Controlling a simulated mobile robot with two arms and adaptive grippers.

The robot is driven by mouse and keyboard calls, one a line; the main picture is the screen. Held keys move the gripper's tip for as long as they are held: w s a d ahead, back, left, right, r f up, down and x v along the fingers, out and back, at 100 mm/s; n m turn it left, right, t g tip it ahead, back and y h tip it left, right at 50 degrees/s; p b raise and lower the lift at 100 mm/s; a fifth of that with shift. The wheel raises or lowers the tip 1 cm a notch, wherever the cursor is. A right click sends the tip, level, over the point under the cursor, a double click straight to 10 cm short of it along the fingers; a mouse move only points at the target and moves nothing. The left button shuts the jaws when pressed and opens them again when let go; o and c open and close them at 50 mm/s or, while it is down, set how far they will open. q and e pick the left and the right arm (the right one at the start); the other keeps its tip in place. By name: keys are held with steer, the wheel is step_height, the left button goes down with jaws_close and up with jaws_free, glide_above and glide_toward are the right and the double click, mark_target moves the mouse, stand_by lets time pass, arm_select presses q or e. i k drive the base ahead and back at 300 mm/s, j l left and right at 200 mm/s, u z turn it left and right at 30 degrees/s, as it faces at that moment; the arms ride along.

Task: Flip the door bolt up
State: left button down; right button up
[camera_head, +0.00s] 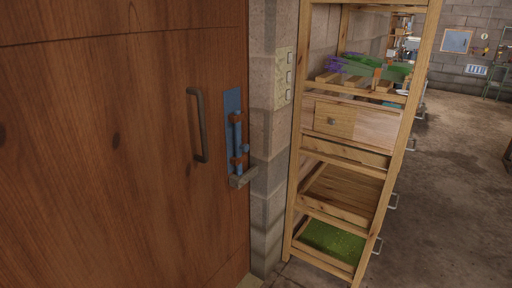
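The door (110,160) is brown wood and fills the left side of the head view. A blue bolt (238,139) stands upright on a blue plate (232,103) near the door's right edge, held by brown guides. A small blue knob (245,148) sticks out from the bolt to the right. The bolt's lower end is at a grey bracket (242,178); I cannot tell how deep it sits there. A dark pull handle (199,125) is left of the bolt. Neither of my grippers is in view.
A stone wall pillar (268,150) with a switch panel (284,78) adjoins the door. A wooden rack (296,200) with drawers and trays stands to the right. Bare concrete floor (450,190) lies beyond it. A blue-framed board (457,41) hangs on the far wall.

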mark_target(239, 148)
steer(key=i+l+u, duration=0.15)
steer(key=i+l, duration=1)
